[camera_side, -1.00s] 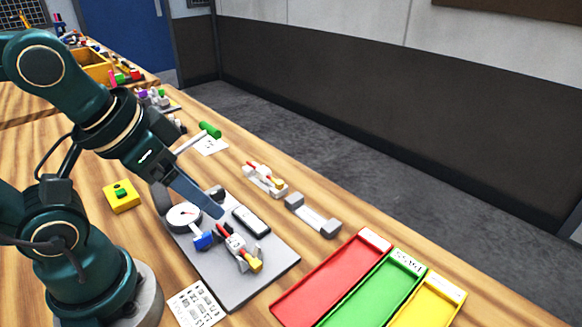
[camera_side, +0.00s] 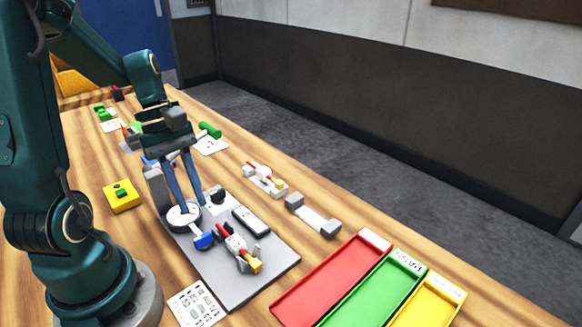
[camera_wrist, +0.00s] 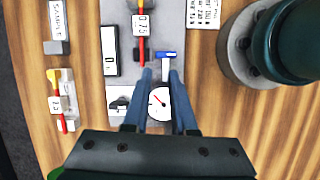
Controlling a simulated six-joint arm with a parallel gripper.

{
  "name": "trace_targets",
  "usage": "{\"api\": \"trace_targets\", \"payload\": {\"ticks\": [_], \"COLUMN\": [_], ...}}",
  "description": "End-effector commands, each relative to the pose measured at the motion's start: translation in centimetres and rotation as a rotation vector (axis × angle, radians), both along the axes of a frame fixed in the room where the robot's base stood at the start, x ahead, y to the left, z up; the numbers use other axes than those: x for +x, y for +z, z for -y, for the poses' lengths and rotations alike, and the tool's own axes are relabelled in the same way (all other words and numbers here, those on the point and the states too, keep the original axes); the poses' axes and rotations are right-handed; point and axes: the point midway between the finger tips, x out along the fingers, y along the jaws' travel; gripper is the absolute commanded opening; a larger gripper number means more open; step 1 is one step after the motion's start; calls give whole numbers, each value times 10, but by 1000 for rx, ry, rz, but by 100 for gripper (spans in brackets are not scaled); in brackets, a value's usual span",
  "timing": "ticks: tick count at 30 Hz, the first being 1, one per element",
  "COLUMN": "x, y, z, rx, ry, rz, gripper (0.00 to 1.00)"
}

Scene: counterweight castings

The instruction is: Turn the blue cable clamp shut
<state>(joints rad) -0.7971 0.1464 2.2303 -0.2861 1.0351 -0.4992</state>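The blue part that I take for the cable clamp (camera_side: 203,240) sits on the grey plate (camera_side: 232,290), beside the white round dial. In the wrist view it shows as a blue bar (camera_wrist: 166,54) across a pale stem. My gripper (camera_side: 191,207) points down over the dial, with its two long blue-grey fingers apart and nothing between them. In the wrist view the fingertips (camera_wrist: 160,72) end just short of the blue bar, and the right finger partly covers the stem. I cannot tell how far the clamp is turned.
The dial (camera_side: 183,215) lies below the fingers. A yellow block with a green knob (camera_side: 122,196) stands left. Red, green and yellow trays (camera_side: 325,285) lie front right.

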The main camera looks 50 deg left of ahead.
Motion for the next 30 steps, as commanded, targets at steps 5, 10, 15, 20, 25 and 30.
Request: {"api": "trace_targets", "payload": {"ticks": [5, 10, 15, 20, 25, 30], "x": [-9, -9, -10, -10, -10, -9], "y": [-12, -25, -43, -55, -58, -57], "z": [-11, -6, 3, 7, 7, 7], "rx": [-48, -49, -50, -46, -42, -42], "ry": [88, 90, 88, 88, 87, 87], "rz": [-42, -43, -44, -42, -40, -40], "gripper": [25, 25, 25, 25, 25, 17]}}
